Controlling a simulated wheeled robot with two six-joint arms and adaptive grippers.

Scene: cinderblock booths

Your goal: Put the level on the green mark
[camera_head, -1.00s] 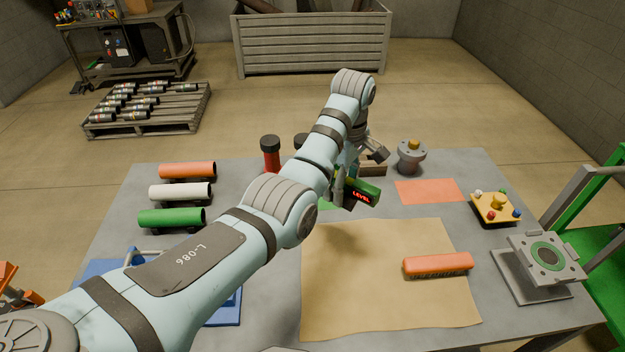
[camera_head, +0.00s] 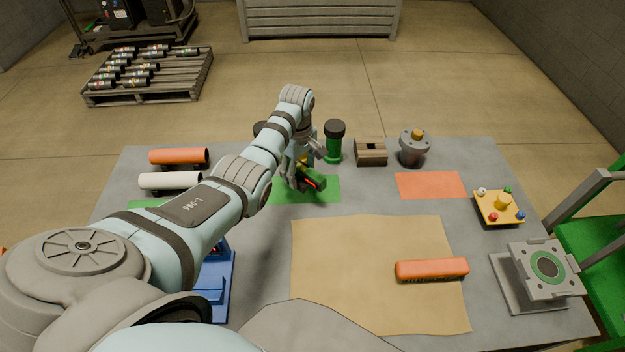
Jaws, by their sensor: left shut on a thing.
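The level (camera_head: 316,183) is a small green block with a red lit display on its side. My left gripper (camera_head: 301,182) is shut on it and holds it tilted in the picture, over the green mark (camera_head: 328,193). The green mark is a flat rectangle on the grey table, partly hidden by my left arm and the level. I cannot tell whether the level touches the mark. My right gripper is not in view.
Behind the level stand a green-and-black cylinder (camera_head: 334,142), a brown block (camera_head: 370,152) and a grey flanged part (camera_head: 414,147). An orange mark (camera_head: 430,185) lies to the right. A tan sheet (camera_head: 350,270) in front bears an orange bar (camera_head: 431,269). Coloured tubes (camera_head: 178,157) lie left.

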